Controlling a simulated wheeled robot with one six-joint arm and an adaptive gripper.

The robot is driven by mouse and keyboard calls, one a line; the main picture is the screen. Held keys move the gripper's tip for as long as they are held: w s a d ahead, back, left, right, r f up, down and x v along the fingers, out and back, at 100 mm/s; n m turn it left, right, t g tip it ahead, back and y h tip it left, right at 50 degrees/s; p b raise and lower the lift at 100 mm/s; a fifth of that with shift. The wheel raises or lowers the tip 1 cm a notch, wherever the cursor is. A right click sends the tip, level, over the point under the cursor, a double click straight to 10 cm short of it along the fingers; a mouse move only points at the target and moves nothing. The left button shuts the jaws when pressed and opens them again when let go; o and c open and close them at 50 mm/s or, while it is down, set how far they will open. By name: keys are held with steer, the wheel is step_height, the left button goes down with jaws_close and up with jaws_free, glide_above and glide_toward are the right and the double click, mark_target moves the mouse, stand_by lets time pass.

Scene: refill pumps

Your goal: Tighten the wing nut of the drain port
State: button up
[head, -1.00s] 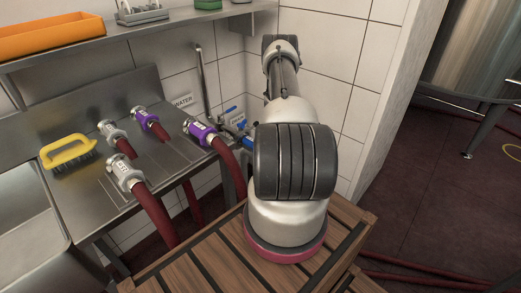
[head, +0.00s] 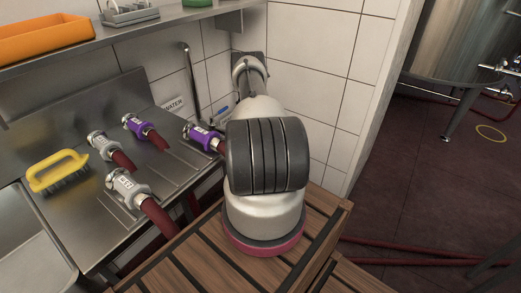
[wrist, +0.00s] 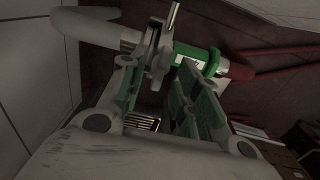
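In the wrist view, a pale pipe end (wrist: 100,34) meets a green-collared hose coupling (wrist: 196,56). A grey metal clamp (wrist: 158,52) sits at this joint, with a thin bright bolt or handle (wrist: 174,17) sticking up from it. This appears to be the drain port; I cannot clearly make out the wing nut's shape. My gripper (wrist: 160,76) is open, its two green-padded fingers apart, just short of the clamp, with nothing visible held between them. In the head view my arm hides the gripper and the drain port.
Hoses with steel couplings (head: 127,187) and purple collars (head: 138,126) lie on the steel counter beside a yellow brush (head: 58,172). An orange bin (head: 45,38) stands on the shelf. Red hoses (head: 400,254) run along the floor. A tank (head: 462,45) stands at the right.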

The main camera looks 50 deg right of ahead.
steer(key=shift+f, duration=0.6)
steer(key=shift+c, duration=0.5)
jaws_close()
